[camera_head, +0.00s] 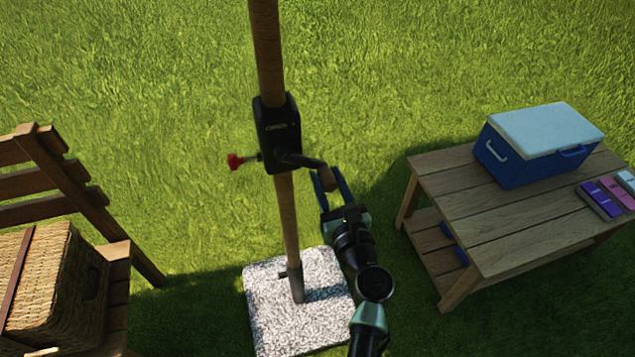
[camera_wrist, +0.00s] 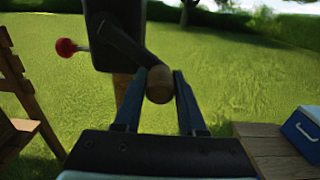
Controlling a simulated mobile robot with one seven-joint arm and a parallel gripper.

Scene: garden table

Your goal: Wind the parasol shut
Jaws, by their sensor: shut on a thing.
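The parasol's wooden pole (camera_head: 285,215) stands upright, with a black crank housing (camera_head: 276,133) on it. A dark crank arm (camera_head: 299,160) reaches from the housing to the right and slightly down, ending in a brown knob (camera_head: 326,178). My gripper (camera_head: 327,182) is shut on this knob, with one blue finger on each side. In the wrist view the knob (camera_wrist: 160,84) sits between the fingertips, below the housing (camera_wrist: 116,35). A red knob (camera_head: 235,162) sticks out on the housing's left. The parasol's canopy is out of view.
A pale speckled base block (camera_head: 262,300) holds the pole on the grass. A wooden table (camera_head: 450,195) with a blue cooler (camera_head: 530,155) and small coloured packs (camera_head: 603,197) stands at right. A wooden chair (camera_head: 60,165) with a wicker basket (camera_head: 60,280) is at left.

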